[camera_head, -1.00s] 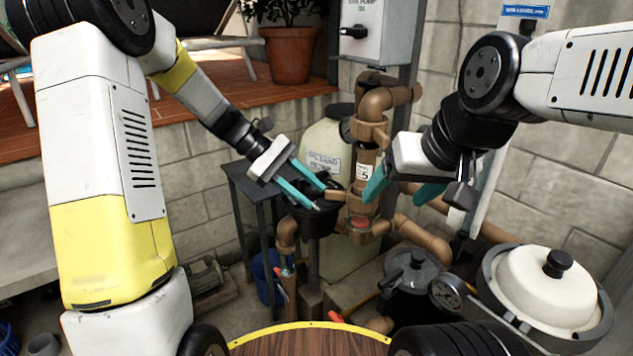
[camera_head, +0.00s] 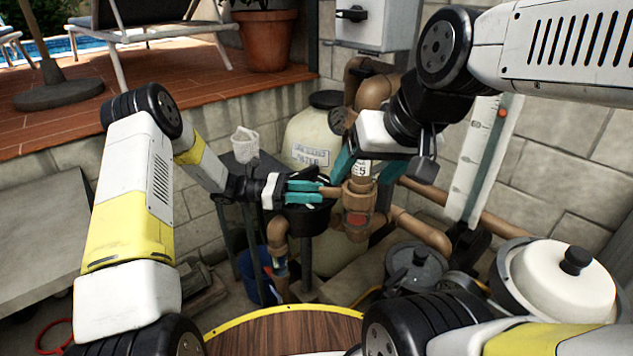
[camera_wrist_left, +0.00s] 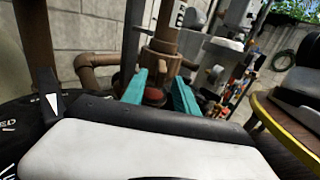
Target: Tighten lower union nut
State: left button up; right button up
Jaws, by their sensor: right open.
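The lower union nut (camera_head: 357,202) is a brown collar on the upright pipe, under a white label marked 5. A short tan lug (camera_head: 330,193) sticks out from its left side. My left gripper (camera_head: 312,191) points right at the lug, its teal tips close to it; contact cannot be told. In the left wrist view its fingers (camera_wrist_left: 159,92) stand apart, with brown pipework and a red part (camera_wrist_left: 153,97) visible between them. My right gripper (camera_head: 366,168) is open above the nut, its teal fingers either side of the pipe; its wrist hides the upper pipe.
A cream filter tank (camera_head: 306,135) stands behind the pipe, and a dark side table (camera_head: 240,178) is at left. A lidded pump pot (camera_head: 415,268) and a white-domed pot (camera_head: 548,275) are at lower right. A stone wall backs the pit.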

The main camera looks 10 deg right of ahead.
aim_at(325, 197)
pick_arm(q)
jog(key=shift+s+d, duration=0.2)
jog(key=shift+d, duration=0.7)
jog(key=shift+s+d, duration=0.15)
jog(key=shift+d, duration=0.7)
jog(key=shift+c, duration=0.2)
grip_shut()
